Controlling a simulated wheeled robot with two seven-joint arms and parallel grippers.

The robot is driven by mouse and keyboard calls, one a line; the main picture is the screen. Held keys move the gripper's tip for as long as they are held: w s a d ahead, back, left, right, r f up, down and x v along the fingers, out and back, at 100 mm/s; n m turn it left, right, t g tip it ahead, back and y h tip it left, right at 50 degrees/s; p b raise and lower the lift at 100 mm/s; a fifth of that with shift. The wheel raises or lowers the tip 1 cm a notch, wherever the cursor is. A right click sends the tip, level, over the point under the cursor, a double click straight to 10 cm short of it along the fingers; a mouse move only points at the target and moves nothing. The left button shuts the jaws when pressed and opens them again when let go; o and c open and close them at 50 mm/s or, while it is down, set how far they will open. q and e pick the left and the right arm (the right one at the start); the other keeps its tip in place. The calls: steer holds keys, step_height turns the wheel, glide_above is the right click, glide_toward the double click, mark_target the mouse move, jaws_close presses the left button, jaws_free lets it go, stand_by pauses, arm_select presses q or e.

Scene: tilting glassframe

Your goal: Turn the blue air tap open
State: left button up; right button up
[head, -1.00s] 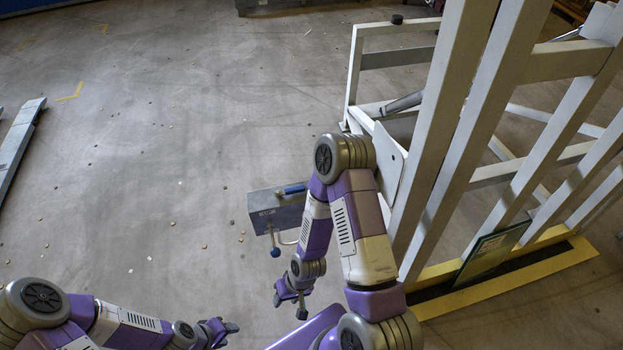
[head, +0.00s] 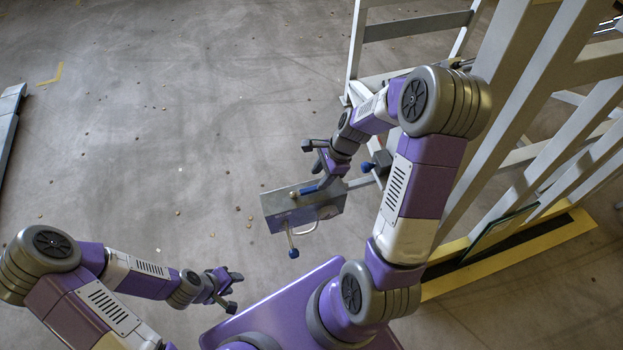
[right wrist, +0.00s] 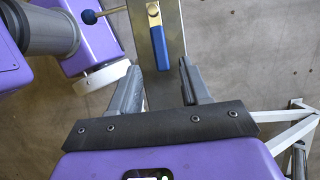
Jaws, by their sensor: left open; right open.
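The air tap, a blue lever on a brass fitting, sits on top of a grey metal box (head: 275,212). In the right wrist view the blue lever (right wrist: 159,52) points down the picture along the box, its near end between the fingers in the picture. My right gripper (head: 324,173) is over the box, beside the tap (head: 308,189). In the right wrist view the right gripper (right wrist: 161,75) is open with nothing in it. I cannot tell its height above the lever. My left gripper (head: 232,290) is open and empty, low at the left.
A grey frame (head: 505,140) with uprights stands at right above a yellow-edged floor strip (head: 470,272). The floor at left is open, with small scattered bits.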

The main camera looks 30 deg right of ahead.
mark_target(312, 189)
steer(key=b+x, duration=0.1)
steer(key=x, duration=0.4)
steer(key=shift+f+b, duration=0.15)
steer(key=shift+b, duration=0.25)
jaws_close()
